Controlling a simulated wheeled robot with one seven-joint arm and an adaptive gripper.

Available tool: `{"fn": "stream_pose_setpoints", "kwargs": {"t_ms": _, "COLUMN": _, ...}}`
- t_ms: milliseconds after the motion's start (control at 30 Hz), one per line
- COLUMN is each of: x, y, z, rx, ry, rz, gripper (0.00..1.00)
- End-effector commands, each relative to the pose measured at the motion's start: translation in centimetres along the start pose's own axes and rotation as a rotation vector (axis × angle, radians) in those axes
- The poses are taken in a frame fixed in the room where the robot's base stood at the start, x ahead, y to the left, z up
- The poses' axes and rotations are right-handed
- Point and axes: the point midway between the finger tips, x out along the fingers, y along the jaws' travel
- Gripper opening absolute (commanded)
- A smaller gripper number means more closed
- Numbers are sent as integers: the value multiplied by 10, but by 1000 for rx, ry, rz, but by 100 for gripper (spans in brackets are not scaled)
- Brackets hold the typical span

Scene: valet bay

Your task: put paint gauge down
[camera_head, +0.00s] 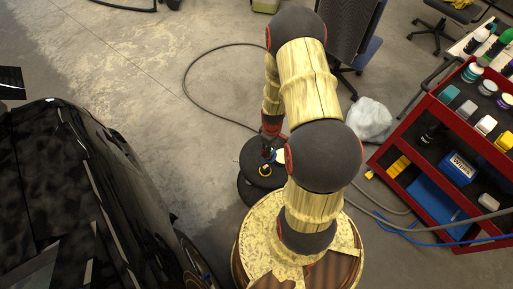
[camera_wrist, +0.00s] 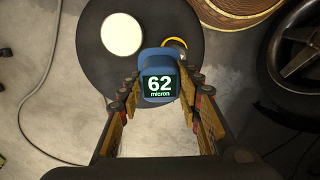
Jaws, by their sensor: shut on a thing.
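The paint gauge (camera_wrist: 159,83) is blue, and its dark screen reads "62 micron" in the wrist view. My gripper (camera_wrist: 157,88) is shut on it, one finger on each side. The gauge is over the near part of a round black stool top (camera_wrist: 105,65); I cannot tell whether it touches the surface. The stool also shows in the head view (camera_head: 251,159), with my gripper (camera_head: 268,146) over it. There the gauge is hard to make out behind my gripper.
On the stool are a round white disc (camera_wrist: 122,34) and a small round yellow-rimmed item (camera_wrist: 174,44). A black car (camera_head: 75,190) stands at left. A red cart (camera_head: 440,150) with bottles and boxes stands at right. A hose (camera_head: 188,75) lies on the floor.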

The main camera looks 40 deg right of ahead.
Motion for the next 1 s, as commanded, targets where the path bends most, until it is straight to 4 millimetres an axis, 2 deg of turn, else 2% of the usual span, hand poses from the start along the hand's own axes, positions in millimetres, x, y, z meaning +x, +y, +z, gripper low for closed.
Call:
{"fn": "stream_pose_setpoints", "kwargs": {"t_ms": 33, "x": 10, "y": 5, "z": -12, "rx": -3, "ry": 0, "rz": 0, "gripper": 8}}
{"fn": "stream_pose_setpoints", "kwargs": {"t_ms": 200, "x": 27, "y": 23, "z": -46, "rx": -2, "ry": 0, "rz": 0, "gripper": 8}}
{"fn": "stream_pose_setpoints", "kwargs": {"t_ms": 433, "x": 63, "y": 38, "z": -76, "rx": 0, "ry": -1, "rz": -1, "gripper": 8}}
{"fn": "stream_pose_setpoints", "kwargs": {"t_ms": 767, "x": 82, "y": 46, "z": -92, "rx": 1, "ry": -1, "rz": 0, "gripper": 8}}
{"fn": "stream_pose_setpoints", "kwargs": {"t_ms": 833, "x": 90, "y": 49, "z": -96, "rx": 1, "ry": 0, "rz": 0, "gripper": 8}}
{"fn": "stream_pose_setpoints", "kwargs": {"t_ms": 1000, "x": 116, "y": 48, "z": -94, "rx": 1, "ry": -2, "rz": -1, "gripper": 8}}
